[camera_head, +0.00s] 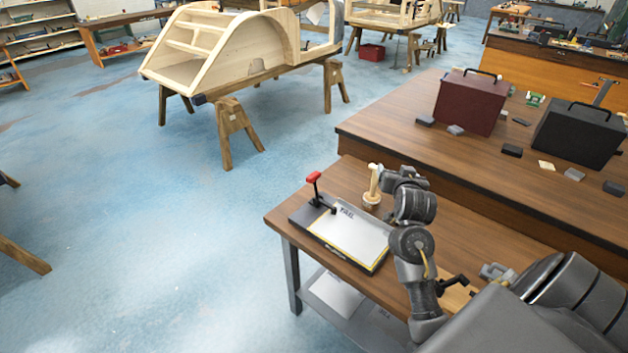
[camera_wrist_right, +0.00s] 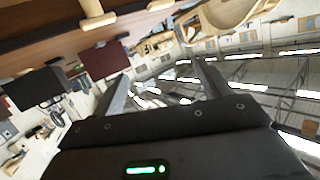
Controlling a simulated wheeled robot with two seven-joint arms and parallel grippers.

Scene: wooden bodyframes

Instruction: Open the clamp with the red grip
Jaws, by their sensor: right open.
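The clamp's red grip (camera_head: 313,177) sits on top of a dark, upright lever at the back left of a dark board (camera_head: 296,212) bearing a white printed sheet. The board lies on the low wooden table. My right gripper (camera_head: 388,172) is to the right of the red grip, apart from it, above the table near a pale wooden tool. In the right wrist view its two fingers (camera_wrist_right: 163,82) are spread with nothing between them. The clamp cannot be made out in the right wrist view. My left gripper is not in view.
The pale wooden tool (camera_head: 373,186) stands beside the board, close to my right gripper. A higher wooden bench (camera_head: 400,125) behind carries a dark red box (camera_head: 470,101) and a black box (camera_head: 577,133). Open blue floor (camera_head: 150,240) lies left of the table.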

